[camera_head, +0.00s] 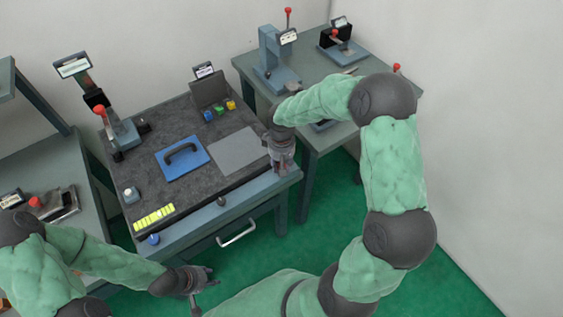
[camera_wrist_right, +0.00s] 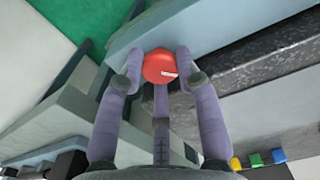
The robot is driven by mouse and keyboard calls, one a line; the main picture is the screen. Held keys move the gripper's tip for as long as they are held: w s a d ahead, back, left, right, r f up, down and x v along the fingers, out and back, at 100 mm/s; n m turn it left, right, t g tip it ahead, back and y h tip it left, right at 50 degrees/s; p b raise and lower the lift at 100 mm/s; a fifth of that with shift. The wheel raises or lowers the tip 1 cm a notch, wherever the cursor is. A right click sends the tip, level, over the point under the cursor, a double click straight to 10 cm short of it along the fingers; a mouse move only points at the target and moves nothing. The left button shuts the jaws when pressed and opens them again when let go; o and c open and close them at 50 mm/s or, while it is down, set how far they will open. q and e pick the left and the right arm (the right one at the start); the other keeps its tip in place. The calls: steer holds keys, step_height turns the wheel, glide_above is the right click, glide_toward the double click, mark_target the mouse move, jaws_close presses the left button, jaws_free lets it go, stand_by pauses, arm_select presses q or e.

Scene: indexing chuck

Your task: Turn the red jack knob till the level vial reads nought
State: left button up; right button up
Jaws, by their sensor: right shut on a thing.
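The red jack knob (camera_wrist_right: 160,67) shows in the right wrist view, at the edge of the blue-grey bench, with a small pale mark on its face. My right gripper (camera_wrist_right: 155,75) has its fingers around the knob and is shut on it. In the head view my right gripper (camera_head: 282,165) is at the bench's front right corner and hides the knob. My left gripper (camera_head: 203,282) is empty in front of the bench, low, with its fingers spread apart. I cannot pick out the level vial or its reading for certain.
The bench's dark top (camera_head: 186,125) carries a blue plate (camera_head: 172,167) with a black handle, a grey sheet (camera_head: 238,150), a yellow segmented strip (camera_head: 154,217) and small coloured pieces. A drawer handle (camera_head: 237,234) juts from the front. Another table (camera_head: 327,140) stands behind on the right.

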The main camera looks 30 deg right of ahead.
stand_by(0.3)
steer(key=o, duration=0.9)
steer(key=shift+c, duration=0.2)
